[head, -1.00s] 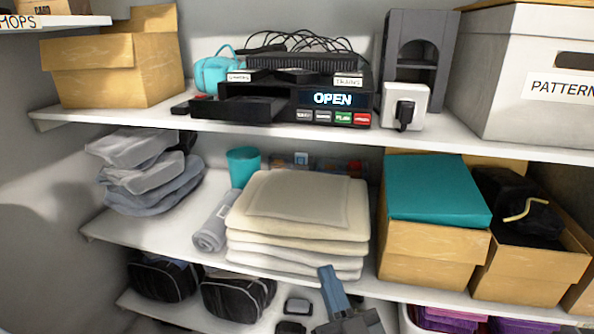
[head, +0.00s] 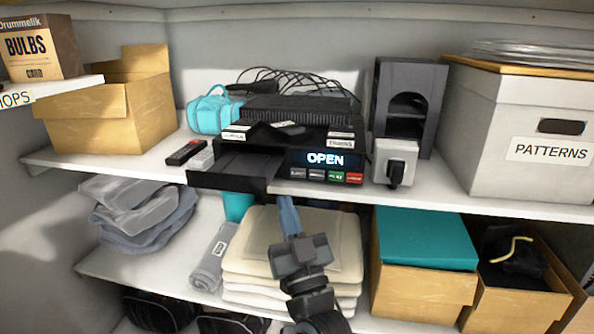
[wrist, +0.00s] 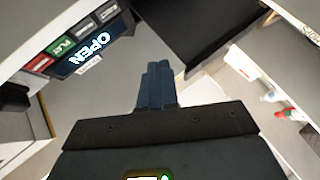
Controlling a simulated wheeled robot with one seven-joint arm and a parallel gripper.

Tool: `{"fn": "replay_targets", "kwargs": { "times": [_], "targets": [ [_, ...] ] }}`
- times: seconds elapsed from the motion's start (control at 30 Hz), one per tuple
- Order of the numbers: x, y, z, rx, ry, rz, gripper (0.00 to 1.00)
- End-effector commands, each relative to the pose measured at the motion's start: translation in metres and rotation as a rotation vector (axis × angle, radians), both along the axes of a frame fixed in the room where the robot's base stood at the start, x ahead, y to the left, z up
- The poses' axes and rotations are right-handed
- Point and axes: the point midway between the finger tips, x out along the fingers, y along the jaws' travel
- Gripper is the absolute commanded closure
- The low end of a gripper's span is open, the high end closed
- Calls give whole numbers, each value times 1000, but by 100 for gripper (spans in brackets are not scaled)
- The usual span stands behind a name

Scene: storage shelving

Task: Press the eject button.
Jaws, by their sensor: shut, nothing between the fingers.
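The black disc player (head: 325,146) stands on the upper shelf with its display (head: 325,159) lit "OPEN". Its tray (head: 232,170) is slid out at the left. Under the display is a button row: the grey eject button (head: 297,173) at the left end, another grey one, a green and a red. The eject button also shows in the wrist view (wrist: 107,12), near the top edge. My gripper (head: 286,203) is shut and empty, below the eject button and just under the shelf's front edge. In the wrist view its fingertips (wrist: 157,72) are apart from the buttons.
A remote (head: 186,152) lies left of the tray. A grey plug unit (head: 395,160) stands right of the player. Folded cloths (head: 250,262) and a teal cup (head: 238,205) are on the shelf below. The upper shelf's front edge (head: 420,205) runs close to my gripper.

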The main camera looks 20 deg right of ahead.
Motion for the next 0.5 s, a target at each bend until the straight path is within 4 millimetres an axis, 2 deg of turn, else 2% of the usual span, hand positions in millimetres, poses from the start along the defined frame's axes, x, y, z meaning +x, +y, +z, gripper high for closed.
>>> {"fn": "replay_targets", "kwargs": {
  "times": [0.23,0.5],
  "targets": [
    [5,-4,-1,0,-1,0,100],
    [30,-23,-4,0,-3,-2,100]
  ]
}}
